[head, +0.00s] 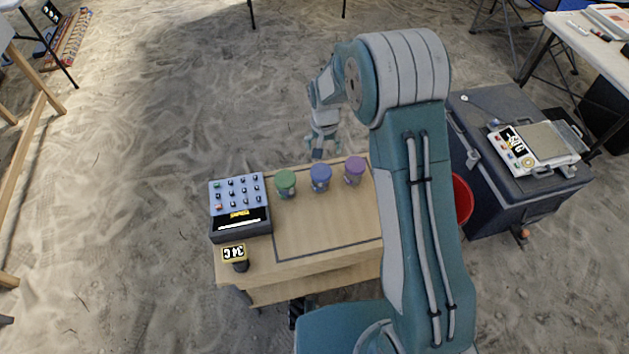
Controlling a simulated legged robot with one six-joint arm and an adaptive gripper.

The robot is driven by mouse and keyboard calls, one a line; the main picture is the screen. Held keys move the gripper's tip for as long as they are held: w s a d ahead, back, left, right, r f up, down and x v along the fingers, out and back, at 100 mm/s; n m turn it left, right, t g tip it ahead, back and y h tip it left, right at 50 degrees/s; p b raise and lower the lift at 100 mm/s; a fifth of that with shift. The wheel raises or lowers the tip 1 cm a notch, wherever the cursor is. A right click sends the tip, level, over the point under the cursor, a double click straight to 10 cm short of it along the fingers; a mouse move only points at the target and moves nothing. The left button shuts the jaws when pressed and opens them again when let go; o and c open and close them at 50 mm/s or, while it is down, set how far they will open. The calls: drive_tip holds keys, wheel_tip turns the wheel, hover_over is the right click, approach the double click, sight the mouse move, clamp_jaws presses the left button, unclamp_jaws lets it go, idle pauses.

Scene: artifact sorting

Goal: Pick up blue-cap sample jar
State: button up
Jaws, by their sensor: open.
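The blue-cap sample jar (320,178) stands upright on a small wooden table (320,228), in the middle of a row of three jars. A green-cap jar (285,184) stands to its left and a purple-cap jar (354,170) to its right. My gripper (318,154) is just beyond the blue-cap jar, near the table's far edge, pointing down. It is open, with nothing seen in it. The picture does not show whether its fingertips touch the jar.
A keypad device (239,207) and a small display reading 34C (235,254) are at the table's left side. A dark case (515,190) with an instrument (535,146) on top stands right, beside a red bucket (462,198). The table's front area is bare.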

drive_tip(key=f, duration=0.1)
hover_over(321, 171)
wheel_tip(321, 171, down, 5)
drive_tip(key=shift+d+r, duration=0.1)
drive_tip(key=shift+d, duration=0.05)
drive_tip(key=shift+a+f, duration=0.2)
drive_tip(key=shift+f, duration=2.9)
drive_tip(key=c, duration=0.9)
